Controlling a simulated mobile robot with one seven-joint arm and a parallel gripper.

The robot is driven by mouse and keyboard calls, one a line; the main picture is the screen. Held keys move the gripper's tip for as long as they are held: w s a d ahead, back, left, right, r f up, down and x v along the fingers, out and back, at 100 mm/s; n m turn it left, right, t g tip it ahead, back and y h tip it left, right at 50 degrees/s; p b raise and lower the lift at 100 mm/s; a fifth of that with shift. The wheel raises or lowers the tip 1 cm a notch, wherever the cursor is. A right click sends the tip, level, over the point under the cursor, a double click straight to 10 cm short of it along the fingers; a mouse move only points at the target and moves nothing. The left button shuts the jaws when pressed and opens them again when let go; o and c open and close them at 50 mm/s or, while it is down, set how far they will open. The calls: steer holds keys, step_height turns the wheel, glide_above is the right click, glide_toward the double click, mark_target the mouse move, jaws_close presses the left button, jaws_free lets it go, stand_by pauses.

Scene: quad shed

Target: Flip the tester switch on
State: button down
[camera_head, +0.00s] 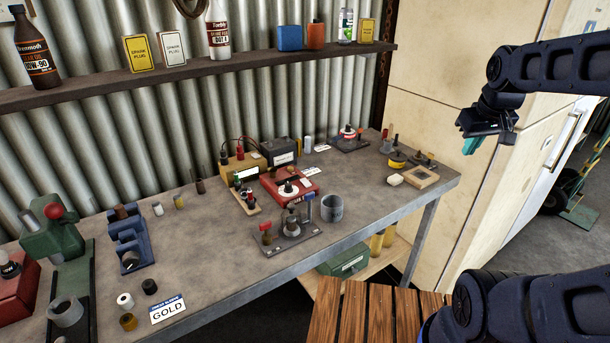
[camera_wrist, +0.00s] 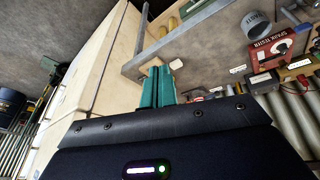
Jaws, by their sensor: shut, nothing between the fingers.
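The spark tester (camera_head: 274,190) is a small red box on the workbench, in the middle of the head view among several small devices. It also shows at the upper right of the wrist view (camera_wrist: 262,51), with its name in white letters. A pale round part with a dark knob or lever sits on its top; its position is too small to tell. My gripper (camera_head: 467,146) has teal fingers and hangs in the air right of the bench's right end, well apart from the tester. In the wrist view the fingers (camera_wrist: 161,84) are together and empty.
The workbench (camera_head: 215,241) holds a grey cup (camera_head: 332,208), a device with a red knob on a dark plate (camera_head: 283,245), a green press (camera_head: 50,234) and a blue block (camera_head: 130,246). A shelf (camera_head: 100,88) with bottles runs above. A wooden slatted seat (camera_head: 372,316) stands in front.

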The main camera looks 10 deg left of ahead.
steer(key=w+a+n, duration=0.7)
steer(key=w+a, duration=0.2)
steer(key=n+g+y, duration=0.1)
steer(key=n+g, duration=0.2)
steer(key=n, duration=1.3)
glide_above(304, 180)
steer(key=s+d, duration=0.2)
step_height(304, 180, down, 12)
steer(key=shift+w+a, duration=0.2)
steer(key=shift+w, duration=0.05)
steer(key=f, duration=0.4)
steer(key=w+a+f, duration=0.1)
steer(key=f, duration=0.8)
steer(key=shift+w+a+f, duration=0.15)
steer(key=shift+w+f, duration=0.05)
steer(key=shift+f, duration=0.1)
